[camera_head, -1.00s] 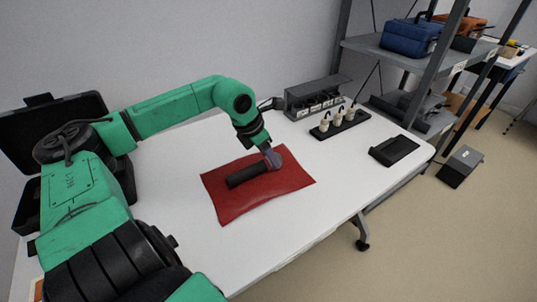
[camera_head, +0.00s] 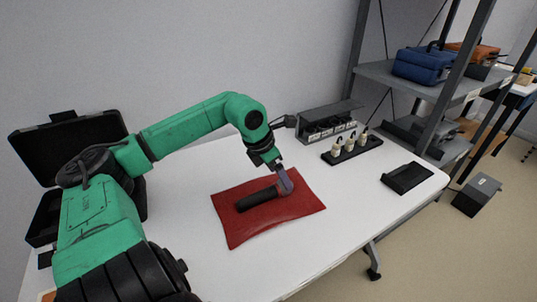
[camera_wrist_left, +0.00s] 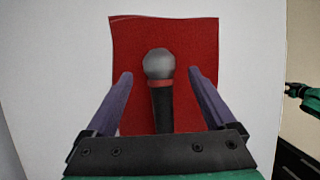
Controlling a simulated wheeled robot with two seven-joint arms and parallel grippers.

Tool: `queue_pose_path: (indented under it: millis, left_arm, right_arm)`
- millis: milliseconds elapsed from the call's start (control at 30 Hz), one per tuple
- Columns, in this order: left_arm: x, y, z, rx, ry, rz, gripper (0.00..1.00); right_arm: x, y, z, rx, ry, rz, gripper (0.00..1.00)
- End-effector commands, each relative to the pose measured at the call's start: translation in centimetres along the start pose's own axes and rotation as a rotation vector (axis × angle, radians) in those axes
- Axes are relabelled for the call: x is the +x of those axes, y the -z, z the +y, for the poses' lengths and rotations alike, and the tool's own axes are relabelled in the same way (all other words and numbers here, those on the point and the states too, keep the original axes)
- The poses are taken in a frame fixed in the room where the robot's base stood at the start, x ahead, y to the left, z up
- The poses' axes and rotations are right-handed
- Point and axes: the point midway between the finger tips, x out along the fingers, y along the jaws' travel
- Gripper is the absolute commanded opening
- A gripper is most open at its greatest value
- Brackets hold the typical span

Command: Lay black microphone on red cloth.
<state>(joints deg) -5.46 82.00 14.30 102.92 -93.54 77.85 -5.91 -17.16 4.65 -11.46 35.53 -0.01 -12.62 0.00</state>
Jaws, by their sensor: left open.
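The black microphone (camera_head: 257,199) lies on the red cloth (camera_head: 240,228), its grey head toward the right. It also shows in the left wrist view (camera_wrist_left: 160,98), with a red ring below the head. My left gripper (camera_head: 286,182) is over the head end. In the left wrist view its two purple fingers (camera_wrist_left: 160,84) are open, one on each side of the microphone, with gaps showing cloth. A green and black arm end, apparently my right gripper (camera_wrist_left: 293,91), shows small at the right edge of that view; its jaws are unclear.
A grey rack (camera_head: 328,123), a black holder with several pale plugs (camera_head: 350,148) and a black tray (camera_head: 407,178) stand on the white table (camera_head: 330,240) to the right. An open black case (camera_head: 70,145) is at left. The table's front is clear.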

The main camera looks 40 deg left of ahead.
Motion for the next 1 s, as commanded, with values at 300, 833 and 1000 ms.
queue_pose_path:
  millis: [300,833,1000]
  left_arm:
    - [-8.2,0.2,0.1,-0.002,-0.004,-0.002,0.89]
    - [-10.2,0.1,0.1,-0.003,-0.001,0.001,0.89]
    - [-10.2,0.1,0.1,-0.003,-0.001,0.001,0.89]
  right_arm:
    - [1.4,-0.1,0.0,0.000,-0.001,0.000,0.55]
    - [1.4,-0.2,0.0,0.001,0.000,0.000,0.55]
    - [1.4,-0.2,-0.1,0.000,0.001,0.000,0.55]
